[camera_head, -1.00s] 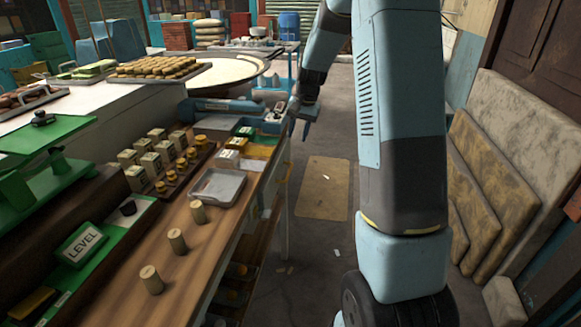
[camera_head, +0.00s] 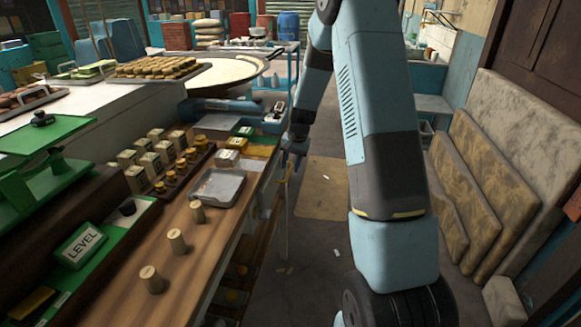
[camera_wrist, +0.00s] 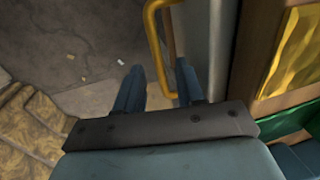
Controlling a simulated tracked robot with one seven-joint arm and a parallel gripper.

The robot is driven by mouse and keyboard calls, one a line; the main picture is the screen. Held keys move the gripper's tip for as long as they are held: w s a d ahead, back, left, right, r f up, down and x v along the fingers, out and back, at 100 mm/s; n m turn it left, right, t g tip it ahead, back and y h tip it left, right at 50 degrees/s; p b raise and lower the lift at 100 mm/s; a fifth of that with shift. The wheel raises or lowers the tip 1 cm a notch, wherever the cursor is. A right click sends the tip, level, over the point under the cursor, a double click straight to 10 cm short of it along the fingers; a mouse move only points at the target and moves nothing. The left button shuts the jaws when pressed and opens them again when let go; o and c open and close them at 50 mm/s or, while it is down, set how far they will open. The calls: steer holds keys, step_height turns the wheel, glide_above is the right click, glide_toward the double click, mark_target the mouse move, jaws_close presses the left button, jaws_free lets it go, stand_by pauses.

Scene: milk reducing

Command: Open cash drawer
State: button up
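A yellow bar handle (camera_wrist: 151,30) is on the side of the wooden counter, beside a pale panel (camera_wrist: 197,35) in the wrist view. It also shows in the head view (camera_head: 287,173) at the counter's far right side. I cannot tell for certain that this panel is the cash drawer's front; no gap shows around it. My gripper (camera_wrist: 160,66) is open, its two dark blue fingers apart, with the lower part of the handle appearing between them. Neither finger clearly touches it. In the head view my gripper (camera_head: 293,160) hangs beside the counter edge, close to the handle.
The wooden counter (camera_head: 185,215) holds a metal tray (camera_head: 218,188), small boxes, jars and cork-like pieces. A green scale (camera_head: 45,165) stands at left. Stone slabs (camera_head: 500,170) lean on the right wall. The aisle floor (camera_head: 310,235) beside the counter is mostly clear.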

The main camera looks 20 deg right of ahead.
steer(key=shift+a+f, duration=0.1)
steer(key=shift+f, duration=0.5)
steer(key=shift+c, duration=0.4)
jaws_close()
